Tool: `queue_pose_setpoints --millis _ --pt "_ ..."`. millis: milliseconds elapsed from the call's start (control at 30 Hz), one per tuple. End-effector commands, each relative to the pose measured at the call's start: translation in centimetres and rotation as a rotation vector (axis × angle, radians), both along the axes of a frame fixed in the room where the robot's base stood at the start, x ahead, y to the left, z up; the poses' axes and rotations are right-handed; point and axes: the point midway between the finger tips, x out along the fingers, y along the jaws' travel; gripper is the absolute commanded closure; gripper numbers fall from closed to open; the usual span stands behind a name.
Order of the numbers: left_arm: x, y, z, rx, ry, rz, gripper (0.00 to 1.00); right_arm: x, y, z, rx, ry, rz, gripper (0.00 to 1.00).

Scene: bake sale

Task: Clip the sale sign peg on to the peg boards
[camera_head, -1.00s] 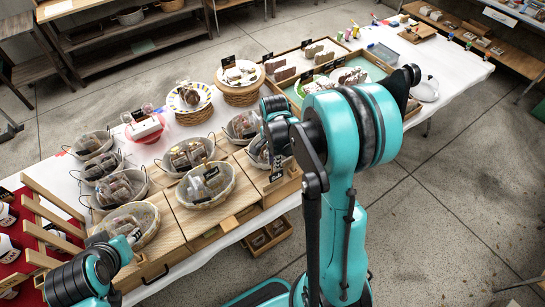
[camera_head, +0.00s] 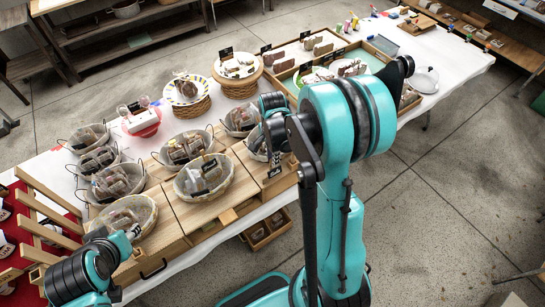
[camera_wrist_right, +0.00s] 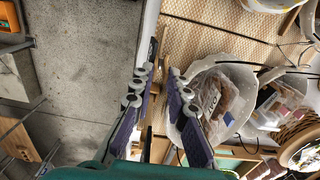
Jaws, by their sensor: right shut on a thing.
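My right gripper (camera_head: 275,148) is over the front edge of the table, beside the lined baskets, with my arm hiding part of it. In the right wrist view its two purple-padded fingers (camera_wrist_right: 162,72) are close together. A small dark sign with pale marks (camera_head: 274,171) shows just below the gripper in the head view; I take it to be the sale sign peg, held by the fingers, though the grip itself is hard to see. My left gripper (camera_head: 135,232) is at the lower left near a basket, its jaws unclear. I cannot pick out the peg boards for certain.
Lined baskets of wrapped goods (camera_head: 229,186) stand on wooden crates (camera_head: 205,213) along the front. A wooden slatted rack (camera_head: 48,208) stands at the left on red cloth. Cake stands (camera_head: 238,88) and trays are behind. White tablecloth (camera_head: 450,70) is bare at the far right.

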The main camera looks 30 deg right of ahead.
Motion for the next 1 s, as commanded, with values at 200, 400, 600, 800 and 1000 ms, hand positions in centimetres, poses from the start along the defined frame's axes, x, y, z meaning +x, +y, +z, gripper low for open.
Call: queue_pose_setpoints --millis 200,400,600,800,1000 --pt "0.0 0.0 -0.4 0.0 0.0 0.0 0.6 0.0 0.0 -0.3 0.0 0.0 0.0 1.0" --pt "0.0 0.0 -0.4 0.0 0.0 0.0 0.6 0.0 0.0 -0.2 0.0 0.0 0.0 1.0" --pt "0.0 0.0 -0.5 0.0 0.0 0.0 0.6 0.0 0.0 -0.4 0.0 0.0 0.0 1.0" --pt "0.0 0.0 -1.1 0.0 0.0 0.0 0.6 0.0 0.0 -0.9 0.0 0.0 0.0 1.0" --pt "0.0 0.0 -1.3 0.0 0.0 0.0 0.6 0.0 0.0 -1.1 0.0 0.0 0.0 1.0"
